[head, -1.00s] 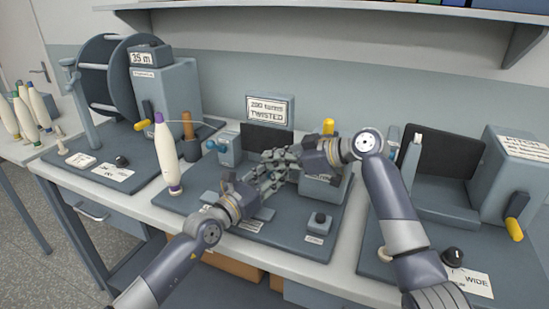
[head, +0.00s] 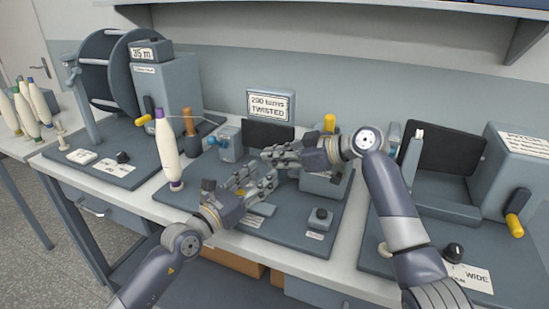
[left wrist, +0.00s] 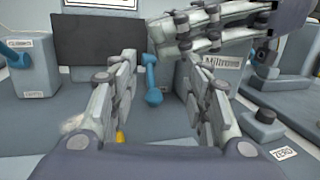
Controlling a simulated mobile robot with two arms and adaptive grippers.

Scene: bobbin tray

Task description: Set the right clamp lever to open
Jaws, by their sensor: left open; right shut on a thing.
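The right clamp lever (left wrist: 152,80) is blue and hangs downward with its knob at the bottom in the left wrist view. In the head view the grippers hide it. My left gripper (head: 262,179) is open, its fingers (left wrist: 159,60) on either side of the lever in the picture; contact is not visible. My right gripper (head: 270,154) comes in from the right above the lever, its fingers shut; what they hold is hidden. The right gripper also shows across the top of the left wrist view (left wrist: 165,37).
The left clamp (head: 229,144) has a blue lever pointing sideways. A white bobbin (head: 167,150) stands at the tray's left. A dark panel (head: 268,135) and a "twisted" sign (head: 271,104) stand behind. A button box (head: 320,219) is at front right.

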